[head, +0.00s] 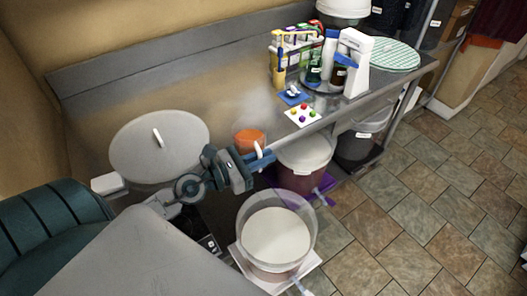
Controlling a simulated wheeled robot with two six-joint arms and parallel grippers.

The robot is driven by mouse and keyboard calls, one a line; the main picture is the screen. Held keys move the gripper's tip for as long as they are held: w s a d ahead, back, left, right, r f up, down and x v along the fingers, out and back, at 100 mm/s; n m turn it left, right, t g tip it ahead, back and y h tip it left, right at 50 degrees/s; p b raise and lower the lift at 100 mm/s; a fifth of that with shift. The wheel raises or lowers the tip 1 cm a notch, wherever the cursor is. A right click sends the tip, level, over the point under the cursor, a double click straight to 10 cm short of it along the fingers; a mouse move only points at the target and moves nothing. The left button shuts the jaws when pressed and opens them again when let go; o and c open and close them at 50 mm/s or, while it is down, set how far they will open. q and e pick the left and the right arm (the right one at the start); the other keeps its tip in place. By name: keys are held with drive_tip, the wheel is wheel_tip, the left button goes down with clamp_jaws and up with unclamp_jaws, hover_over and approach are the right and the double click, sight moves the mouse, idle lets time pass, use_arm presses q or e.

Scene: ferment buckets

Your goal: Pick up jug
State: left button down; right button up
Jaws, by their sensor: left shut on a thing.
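The jug (248,137) is a clear vessel with orange contents, over the metal bench top near its front edge. My left gripper (262,159) has blue fingers and is shut on the jug, at what looks like its white handle on the near side. The gripper and wrist hide the jug's lower part, so I cannot tell whether it touches the bench. The jug looks about upright. My right gripper is not in view.
A round grey lid (185,128) lies left of the jug. An open bucket (268,270) with pale contents stands in front, below bench height. Another bucket (304,172) stands beyond it. Bottles, a tube rack (280,62) and a dotted card (302,115) occupy the bench's right.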

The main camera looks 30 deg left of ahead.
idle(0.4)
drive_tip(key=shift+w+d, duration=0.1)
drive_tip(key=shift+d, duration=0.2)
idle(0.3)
